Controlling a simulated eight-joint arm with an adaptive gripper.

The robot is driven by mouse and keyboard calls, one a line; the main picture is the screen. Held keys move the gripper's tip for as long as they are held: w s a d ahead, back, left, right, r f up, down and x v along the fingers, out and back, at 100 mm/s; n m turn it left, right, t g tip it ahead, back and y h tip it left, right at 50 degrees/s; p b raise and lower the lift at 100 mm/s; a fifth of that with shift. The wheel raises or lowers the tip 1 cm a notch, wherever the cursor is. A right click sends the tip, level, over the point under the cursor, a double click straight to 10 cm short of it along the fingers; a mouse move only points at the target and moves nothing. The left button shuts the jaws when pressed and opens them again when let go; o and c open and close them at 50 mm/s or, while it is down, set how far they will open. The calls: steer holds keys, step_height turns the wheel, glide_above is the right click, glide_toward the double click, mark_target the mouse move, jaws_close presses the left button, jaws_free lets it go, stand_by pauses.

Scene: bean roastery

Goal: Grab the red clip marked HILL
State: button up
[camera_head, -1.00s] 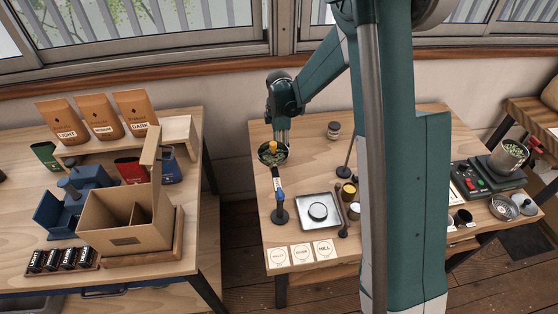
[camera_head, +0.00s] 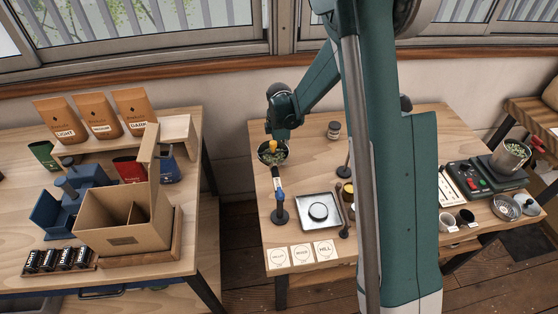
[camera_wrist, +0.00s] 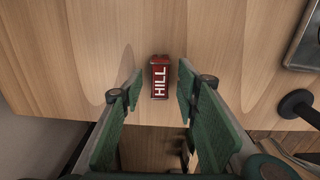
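In the wrist view the red clip (camera_wrist: 160,78), with white HILL lettering, lies on the wooden table top (camera_wrist: 225,50). My gripper (camera_wrist: 160,90) is open, with one green finger pad on each side of the clip. Gaps show between the clip and both pads, and nothing is held. In the head view I cannot make out the clip or my fingertips; my own arm covers part of the table. A pale card (camera_head: 325,249) there also reads HILL.
Small cups (camera_head: 465,217) and a scale-like device (camera_head: 480,178) are at the right. A cardboard box (camera_head: 120,225) sits on the left table. The table edge is near the clip.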

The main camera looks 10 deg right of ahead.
steer(key=shift+c, duration=0.3)
steer(key=c, duration=0.7)
steer(key=shift+r, duration=0.1)
steer(key=shift+r+p, duration=1)
steer(key=shift+r, duration=3.9)
